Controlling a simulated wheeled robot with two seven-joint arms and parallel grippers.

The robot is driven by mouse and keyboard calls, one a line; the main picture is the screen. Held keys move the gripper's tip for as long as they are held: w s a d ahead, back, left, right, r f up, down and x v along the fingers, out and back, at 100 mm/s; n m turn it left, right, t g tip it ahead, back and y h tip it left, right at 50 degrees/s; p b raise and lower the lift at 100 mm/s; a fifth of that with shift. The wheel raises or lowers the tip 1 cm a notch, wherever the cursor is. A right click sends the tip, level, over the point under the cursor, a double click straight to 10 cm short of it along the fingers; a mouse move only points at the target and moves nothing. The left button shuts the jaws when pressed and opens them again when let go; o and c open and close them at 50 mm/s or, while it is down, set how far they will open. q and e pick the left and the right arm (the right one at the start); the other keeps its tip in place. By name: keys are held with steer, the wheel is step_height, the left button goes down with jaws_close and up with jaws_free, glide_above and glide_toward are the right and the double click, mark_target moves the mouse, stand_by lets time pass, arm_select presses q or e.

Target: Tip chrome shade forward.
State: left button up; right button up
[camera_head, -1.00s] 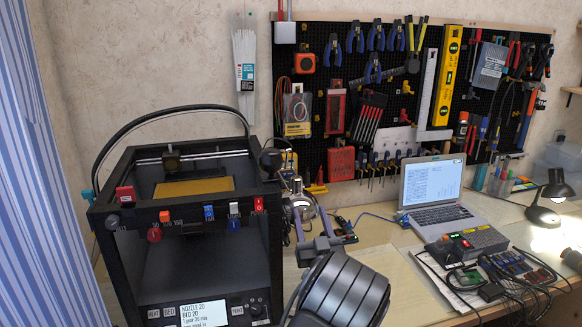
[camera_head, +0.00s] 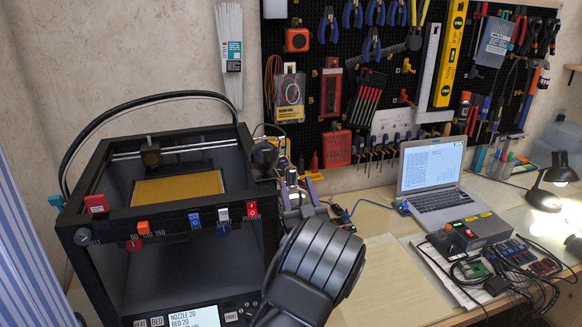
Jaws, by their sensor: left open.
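The chrome shade (camera_head: 292,178) shows only in part, small and bright, just right of the printer's back right corner. My left gripper (camera_head: 298,193) reaches up to it from the bottom middle. Its grey fingers are spread and appear on either side of the shade. I cannot tell whether they touch it. The fingers and my dark arm hide the lower part of the lamp. My right gripper is not in view.
A black 3D printer (camera_head: 83,262) stands close on the left, its frame right beside my arm. The pegboard (camera_head: 385,118) with tools is behind. A laptop (camera_head: 433,180) and a black desk lamp (camera_head: 546,199) stand to the right.

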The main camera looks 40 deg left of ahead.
mark_target(292, 174)
arm_select(q)
steer(key=p+x, duration=0.1)
steer(key=x, duration=0.4)
steer(key=shift+a+r+p, duration=0.15)
steer(key=shift+r+p, duration=0.05)
steer(key=shift+p, duration=0.2)
steer(key=shift+w+a+r, duration=0.1)
steer(key=shift+w+a, duration=0.3)
jaws_close()
stand_by(0.7)
